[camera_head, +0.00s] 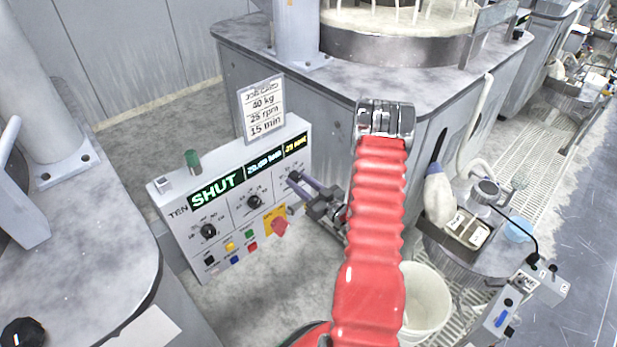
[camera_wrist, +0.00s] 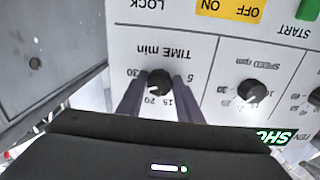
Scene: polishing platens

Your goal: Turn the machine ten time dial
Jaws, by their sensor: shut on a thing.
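The machine ten panel (camera_head: 182,252) is a light box marked TEN, with a green SHUT display (camera_head: 214,191). Its TIME min dial (camera_wrist: 159,80) is a small black knob with a white mark, shown upside down in the wrist view; the mark seems to point near 20. My gripper (camera_wrist: 158,92) has one finger on each side of this knob and is shut on it. In the head view my gripper (camera_head: 294,181) reaches the panel's right side and its fingers cover the dial. The SPEED rpm dial (camera_wrist: 251,92) is apart from the fingers.
A card (camera_head: 263,108) above the panel reads 40 kg, 25 rpm, 15 min. A red knob (camera_head: 279,228) on a yellow plate and several coloured buttons sit below the dials. A white bucket (camera_head: 428,300) stands right of my red arm. A grey machine body stands behind.

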